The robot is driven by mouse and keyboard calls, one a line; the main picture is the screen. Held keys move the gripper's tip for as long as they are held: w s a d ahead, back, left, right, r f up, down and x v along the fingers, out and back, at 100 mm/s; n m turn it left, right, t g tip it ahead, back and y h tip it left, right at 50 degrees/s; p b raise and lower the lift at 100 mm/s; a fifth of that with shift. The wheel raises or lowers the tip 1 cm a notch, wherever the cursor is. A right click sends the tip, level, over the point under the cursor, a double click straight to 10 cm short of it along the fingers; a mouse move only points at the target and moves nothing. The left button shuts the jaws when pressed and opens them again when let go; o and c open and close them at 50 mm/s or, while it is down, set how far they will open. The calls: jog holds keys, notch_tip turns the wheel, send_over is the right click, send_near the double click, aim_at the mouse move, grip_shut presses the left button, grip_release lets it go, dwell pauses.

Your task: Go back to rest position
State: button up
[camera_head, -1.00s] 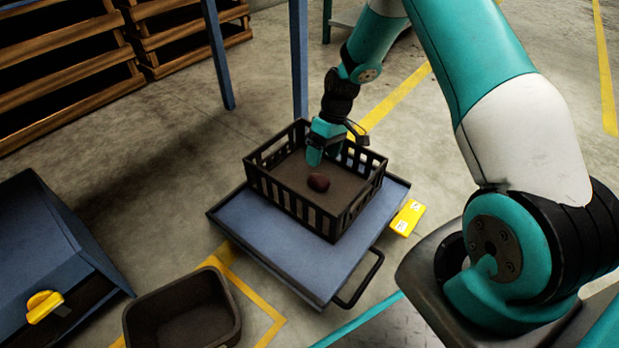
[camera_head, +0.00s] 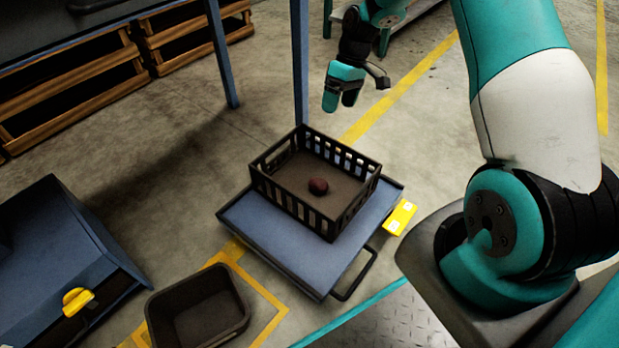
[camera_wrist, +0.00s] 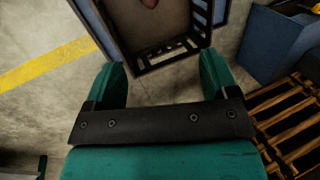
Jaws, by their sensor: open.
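My gripper (camera_head: 340,97) is in the air above and behind the dark slatted crate (camera_head: 337,217) in the head view, clear of it. Its two teal fingers stand apart with nothing between them in the wrist view (camera_wrist: 162,88). A single dark reddish potato (camera_head: 318,186) lies on the crate floor.
The crate stands on a blue cart (camera_head: 285,251) with a handle. A dark empty bin (camera_head: 241,327) is on the floor at the front left, beside a blue machine (camera_head: 60,235). Wooden pallets (camera_head: 75,85) and a blue post (camera_head: 299,65) stand behind.

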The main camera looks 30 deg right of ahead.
dwell(0.4)
jog(key=s+a+r+n+p, duration=0.1)
jog(key=s+a+r+p, duration=0.1)
jog(key=s+a+r, duration=0.35)
jog(key=s+a+r+p, duration=0.1)
jog(key=s+a+r, duration=0.1)
jog(key=a+r, duration=0.5)
jog(key=s+a+r+n+p, duration=0.1)
jog(key=s+a+r+p, duration=0.2)
jog(key=r, duration=0.5)
jog(key=s+a+r+n+t+p, duration=0.1)
jog(key=s+a+r, duration=0.3)
jog(key=s, duration=0.5)
jog(key=s+a+r+p, duration=0.1)
jog(key=s+a+r, duration=0.3)
jog(key=s, duration=0.6)
notch_tip(320, 180, up, 38)
jog(key=p, duration=3.7)
jog(key=shift+w+y+p, duration=0.3)
jog(key=shift+w+p, duration=0.05)
jog(key=shift+w, duration=0.05)
jog(key=shift+f, duration=0.15)
